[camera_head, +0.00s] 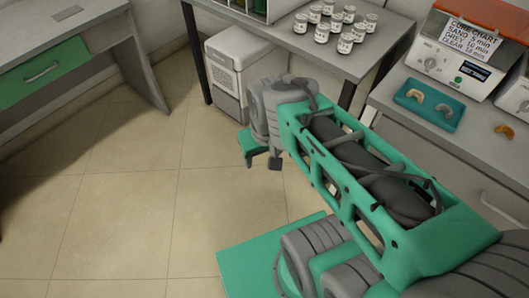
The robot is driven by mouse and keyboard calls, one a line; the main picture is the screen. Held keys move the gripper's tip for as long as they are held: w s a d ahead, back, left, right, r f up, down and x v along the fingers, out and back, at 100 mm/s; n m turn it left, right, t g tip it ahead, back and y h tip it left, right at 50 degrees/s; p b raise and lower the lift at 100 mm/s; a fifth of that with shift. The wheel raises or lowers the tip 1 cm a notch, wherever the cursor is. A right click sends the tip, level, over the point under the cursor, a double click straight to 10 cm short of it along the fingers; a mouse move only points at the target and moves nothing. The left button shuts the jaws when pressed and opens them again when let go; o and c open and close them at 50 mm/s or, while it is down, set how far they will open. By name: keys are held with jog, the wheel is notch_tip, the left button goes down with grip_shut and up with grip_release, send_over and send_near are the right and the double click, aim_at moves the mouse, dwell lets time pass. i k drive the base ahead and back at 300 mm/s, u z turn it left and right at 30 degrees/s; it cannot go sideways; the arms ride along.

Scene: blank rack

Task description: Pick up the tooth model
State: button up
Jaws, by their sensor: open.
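Several small arch-shaped pieces that look like tooth models are at the right. A beige one (414,95) and a grey one (444,110) lie apart in a teal tray (427,116) on the grey counter. An orange-tan one (504,131) lies on the bare counter right of the tray. I cannot tell which one the task names. My gripper (262,162) is open, points down over the tiled floor, and is well left of the counter and the tray. Nothing shows between its fingers, though my arm partly hides it.
A white curing machine (455,50) with a label stands behind the tray. Several labelled jars (345,42) stand on the table at the back. A white cabinet (238,58) stands beneath that table. A desk with a green drawer (42,70) is at left. The floor between is clear.

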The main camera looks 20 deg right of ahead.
aim_at(510, 133)
jog(key=z, duration=2.6)
